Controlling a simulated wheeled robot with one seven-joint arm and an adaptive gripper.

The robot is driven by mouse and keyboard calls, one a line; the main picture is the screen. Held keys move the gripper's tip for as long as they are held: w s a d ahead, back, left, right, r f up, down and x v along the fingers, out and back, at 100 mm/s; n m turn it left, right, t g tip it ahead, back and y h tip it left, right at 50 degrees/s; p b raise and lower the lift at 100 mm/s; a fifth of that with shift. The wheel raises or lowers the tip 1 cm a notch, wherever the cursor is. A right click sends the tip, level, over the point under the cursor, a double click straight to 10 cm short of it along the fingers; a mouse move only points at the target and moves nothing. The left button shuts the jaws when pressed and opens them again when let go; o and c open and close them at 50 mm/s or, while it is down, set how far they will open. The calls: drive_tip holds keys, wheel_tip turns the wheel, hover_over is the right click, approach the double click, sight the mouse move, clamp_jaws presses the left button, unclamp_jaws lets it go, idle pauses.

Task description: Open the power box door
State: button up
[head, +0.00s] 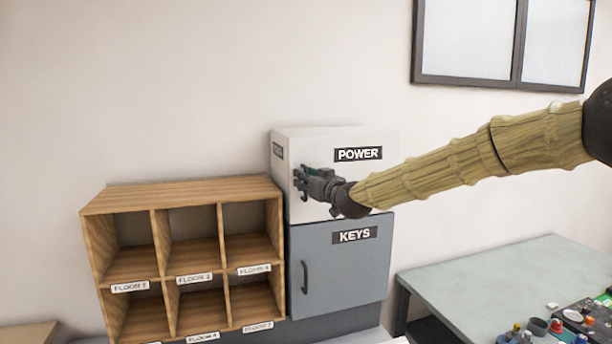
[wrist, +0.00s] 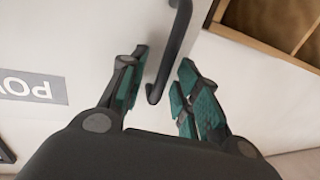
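The white power box (head: 312,148), with a black POWER label, stands on top of the grey KEYS box in the head view. Its door (wrist: 85,35) looks closed. My gripper (head: 302,180) is at the left side of the door front. In the wrist view my gripper (wrist: 160,82) is open, with teal-padded fingers on either side of the dark door handle (wrist: 177,45). The handle's end lies between the fingers, with visible gaps to both. In the head view the gripper hides the handle.
The grey KEYS box (head: 345,268) with its own handle is just below. A wooden pigeonhole shelf (head: 180,193) stands to the left. A table (head: 480,280) with small items is at the right. A dark-framed window or board (head: 500,40) is on the wall above.

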drive_tip(key=shift+w, duration=0.15)
clamp_jaws()
idle(0.4)
